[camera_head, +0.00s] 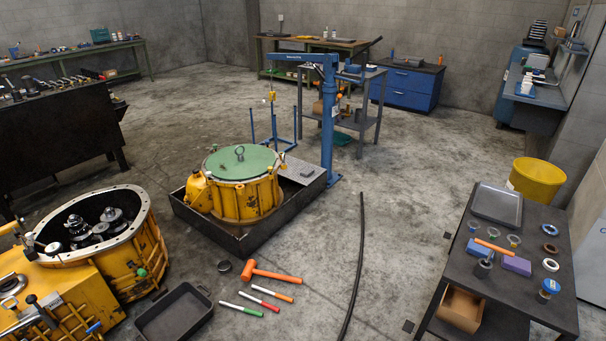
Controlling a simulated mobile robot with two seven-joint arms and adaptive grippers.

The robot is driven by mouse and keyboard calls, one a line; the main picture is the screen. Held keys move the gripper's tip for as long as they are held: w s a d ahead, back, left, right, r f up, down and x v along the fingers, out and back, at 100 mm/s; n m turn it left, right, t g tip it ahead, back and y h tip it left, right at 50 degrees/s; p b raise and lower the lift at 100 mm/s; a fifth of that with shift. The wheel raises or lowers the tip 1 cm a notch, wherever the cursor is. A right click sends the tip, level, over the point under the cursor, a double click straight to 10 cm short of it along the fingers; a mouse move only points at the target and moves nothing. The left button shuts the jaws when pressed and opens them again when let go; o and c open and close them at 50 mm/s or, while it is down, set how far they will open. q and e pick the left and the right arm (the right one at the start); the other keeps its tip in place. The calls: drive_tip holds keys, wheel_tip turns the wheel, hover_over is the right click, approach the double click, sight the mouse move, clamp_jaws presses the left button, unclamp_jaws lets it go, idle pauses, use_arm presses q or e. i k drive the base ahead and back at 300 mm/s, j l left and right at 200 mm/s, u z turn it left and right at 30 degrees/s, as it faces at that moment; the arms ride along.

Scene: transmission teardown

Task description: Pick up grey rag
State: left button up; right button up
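I cannot make out a grey rag for certain. A flat light-grey piece (300,170) lies at the right rear corner of the dark square tray (253,239), beside the yellow housing (247,201) with the green lid. I cannot tell whether it is cloth or a plate. A flat grey rectangle with a raised rim (497,205) lies on the dark table at the right and looks like a shallow tray. Neither of my grippers shows in the head view.
The dark table (461,239) at the right holds blue and purple blocks (516,265) and small parts. An orange mallet (270,274), several markers and a black hose (357,262) lie on the floor. A blue crane (328,120) stands mid-room. The floor behind is mostly clear.

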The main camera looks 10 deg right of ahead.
sight(308, 172)
drive_tip(key=i+l+z, duration=0.1)
drive_tip(key=z, duration=0.25)
drive_tip(key=i+z, duration=0.2)
drive_tip(key=z, duration=0.15)
drive_tip(key=i, duration=1.1)
drive_tip(key=i+l, duration=0.1)
drive_tip(key=i, duration=1)
drive_tip(key=i+u, duration=0.1)
drive_tip(key=i, duration=1)
drive_tip(key=i+l, duration=0.15)
drive_tip(key=i, duration=0.95)
drive_tip(key=i+u, duration=0.15)
drive_tip(key=u, duration=1.65)
